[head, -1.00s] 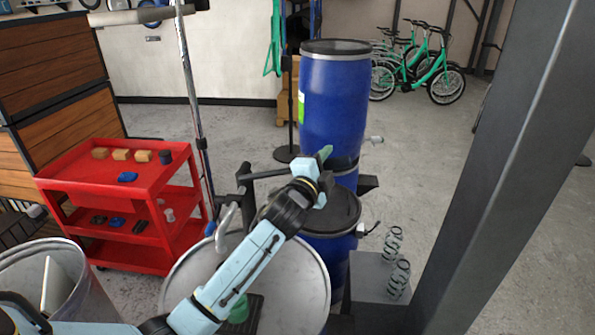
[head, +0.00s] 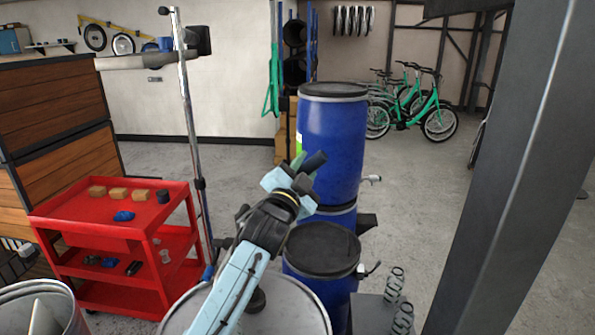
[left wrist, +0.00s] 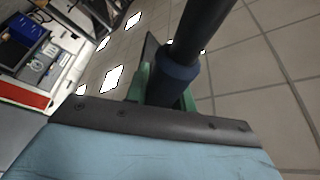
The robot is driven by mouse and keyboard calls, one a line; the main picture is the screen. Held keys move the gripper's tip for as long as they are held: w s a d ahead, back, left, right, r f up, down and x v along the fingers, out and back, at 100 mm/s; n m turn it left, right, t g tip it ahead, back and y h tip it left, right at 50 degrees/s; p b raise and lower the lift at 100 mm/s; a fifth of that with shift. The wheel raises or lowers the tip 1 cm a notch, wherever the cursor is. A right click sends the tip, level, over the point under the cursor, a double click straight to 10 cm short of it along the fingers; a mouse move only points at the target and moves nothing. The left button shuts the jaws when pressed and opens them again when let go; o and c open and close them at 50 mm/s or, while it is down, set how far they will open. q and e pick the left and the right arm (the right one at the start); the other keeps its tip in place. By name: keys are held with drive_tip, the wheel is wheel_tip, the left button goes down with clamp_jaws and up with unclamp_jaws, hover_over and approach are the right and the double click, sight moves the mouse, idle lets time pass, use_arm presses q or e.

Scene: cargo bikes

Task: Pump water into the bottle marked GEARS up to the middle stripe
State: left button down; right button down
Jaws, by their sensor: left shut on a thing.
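My left gripper (head: 304,166) is shut on a dark bar with a thicker collar, which looks like the pump's lever handle (head: 315,161). In the left wrist view the handle (left wrist: 205,30) runs up between the green-edged fingers, its collar (left wrist: 177,72) at the jaws. The rest of the pump is mostly hidden behind my left arm, above the large pale drum (head: 285,305). The bottle marked GEARS cannot be made out, nor its stripes or any water level. My right gripper is not in view.
A tall blue barrel (head: 332,145) stands behind my gripper, and a shorter lidded blue barrel (head: 322,250) beside the pale drum. A red cart (head: 110,220) stands left. A grey post (head: 500,170) blocks the right. Springs (head: 398,300) stand at lower right.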

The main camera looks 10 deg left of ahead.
use_arm(q)
drive_tip(key=shift+r, duration=0.2)
drive_tip(key=c, duration=1.2)
unclamp_jaws()
drive_tip(key=shift+f, duration=0.1)
drive_tip(key=shift+o, duration=0.2)
drive_tip(key=shift+s+a+f, duration=0.15)
drive_tip(key=shift+s+f, duration=0.15)
drive_tip(key=shift+s, duration=0.2)
drive_tip(key=b+v, duration=0.2)
drive_tip(key=v, duration=1)
drive_tip(key=shift+s, duration=0.15)
drive_tip(key=shift+r, duration=0.1)
